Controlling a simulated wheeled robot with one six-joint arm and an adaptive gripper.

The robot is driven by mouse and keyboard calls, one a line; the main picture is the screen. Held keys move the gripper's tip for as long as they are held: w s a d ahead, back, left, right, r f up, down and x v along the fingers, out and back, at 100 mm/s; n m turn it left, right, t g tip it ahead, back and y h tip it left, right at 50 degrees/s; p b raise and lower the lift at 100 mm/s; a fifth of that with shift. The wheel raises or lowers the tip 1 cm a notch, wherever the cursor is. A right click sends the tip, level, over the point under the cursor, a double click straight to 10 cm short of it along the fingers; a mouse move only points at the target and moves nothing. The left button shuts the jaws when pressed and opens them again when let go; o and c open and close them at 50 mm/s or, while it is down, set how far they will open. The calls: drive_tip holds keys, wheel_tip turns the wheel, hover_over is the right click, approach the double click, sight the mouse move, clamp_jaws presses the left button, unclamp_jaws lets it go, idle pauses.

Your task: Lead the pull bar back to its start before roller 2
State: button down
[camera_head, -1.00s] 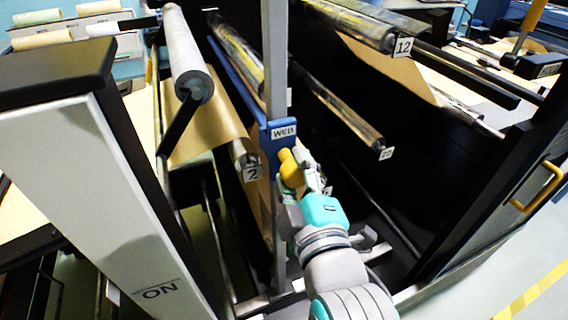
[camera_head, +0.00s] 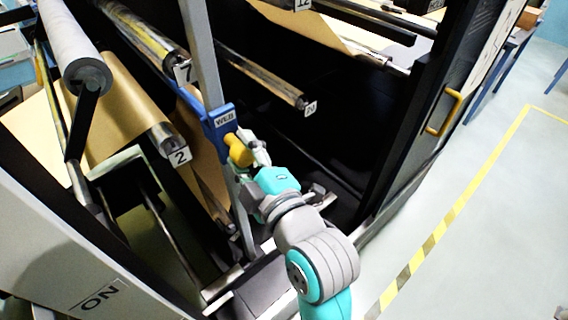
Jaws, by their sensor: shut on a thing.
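The blue pull bar (camera_head: 192,98) with its WEB label runs back into the machine beside a grey upright post. A yellow knob (camera_head: 240,152) sticks out at its near end. My gripper (camera_head: 246,150) is shut on the yellow knob; its fingertips are partly hidden by the knob. Roller 2 (camera_head: 165,138), with its number tag at the near end, is left of the bar and apart from it. Brown kraft web (camera_head: 125,100) passes over roller 2, and more brown web hangs below the bar.
A roller tagged 7 (camera_head: 155,40) lies above and behind the bar. Another tagged roller (camera_head: 270,80) is to the right. A white roller (camera_head: 70,50) stands at upper left. A dark side panel with a yellow handle (camera_head: 444,113) is right. Floor with yellow tape (camera_head: 470,190) is clear.

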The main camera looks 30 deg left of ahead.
drive_tip(key=w+d+f, duration=0.3)
drive_tip(key=w+f, duration=0.5)
drive_tip(key=f, duration=0.2)
drive_tip(key=w+d+f, duration=0.3)
drive_tip(key=w+f, duration=0.5)
drive_tip(key=f, duration=0.2)
drive_tip(key=shift+w+f, duration=0.25)
drive_tip(key=shift+f, duration=0.1)
wheel_tip(320, 180, down, 8)
drive_tip(key=s, duration=0.2)
drive_tip(key=shift+a+r, duration=0.25)
drive_tip(key=shift+a, duration=0.2)
drive_tip(key=shift+s, duration=0.1)
drive_tip(key=shift+c, duration=0.7)
unclamp_jaws()
drive_tip(key=w+v, duration=0.1)
drive_tip(key=v, duration=0.8)
drive_tip(key=shift+w+d, duration=0.2)
drive_tip(key=shift+d, duration=0.15)
